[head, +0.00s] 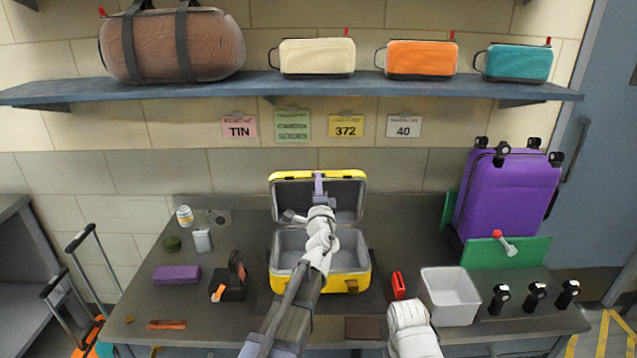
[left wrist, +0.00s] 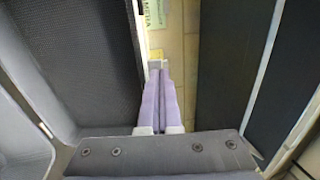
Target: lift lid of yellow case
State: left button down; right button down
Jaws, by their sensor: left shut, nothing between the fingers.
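The yellow case (head: 350,284) stands on the workbench with its lid (head: 345,195) raised, roughly upright at the back. Its grey inside is partly covered by my left arm. My left gripper (head: 318,185) reaches over the case, with its purple fingers in front of the inner face of the lid near the top edge. In the left wrist view the fingers (left wrist: 160,98) are shut together with nothing between them. Whether they touch the lid I cannot tell.
A white bin (head: 452,312) and a red item (head: 398,285) are right of the case. A purple suitcase (head: 505,195) stands at the back right. A dark holder (head: 233,280) and a purple block (head: 177,274) lie to the left. A shelf (head: 300,88) with bags hangs above.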

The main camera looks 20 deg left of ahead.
pick_arm(q)
jog(key=w+p, duration=0.1)
jog(key=p, duration=0.1)
jog(key=w+a+r+g+p, duration=0.1)
jog(key=w, duration=0.1)
jog(key=w+g+p, duration=0.1)
jog(key=p, duration=0.1)
jog(key=shift+w+a+r+h+p, duration=0.25)
jog(key=shift+r+h+p, duration=0.1)
jog(key=shift+h, duration=0.05)
jog(key=shift+w+a+f+g+p, duration=0.1)
jog(key=shift+w+a+g+p, duration=0.1)
jog(key=shift+w, duration=0.4)
jog(key=shift+w+a+f+g+p, duration=0.1)
jog(key=shift+w+p, duration=0.05)
jog(key=shift+w, duration=0.45)
jog(key=shift+x, duration=2.05)
jog(key=shift+f, duration=0.2)
jog(key=shift+s, duration=0.15)
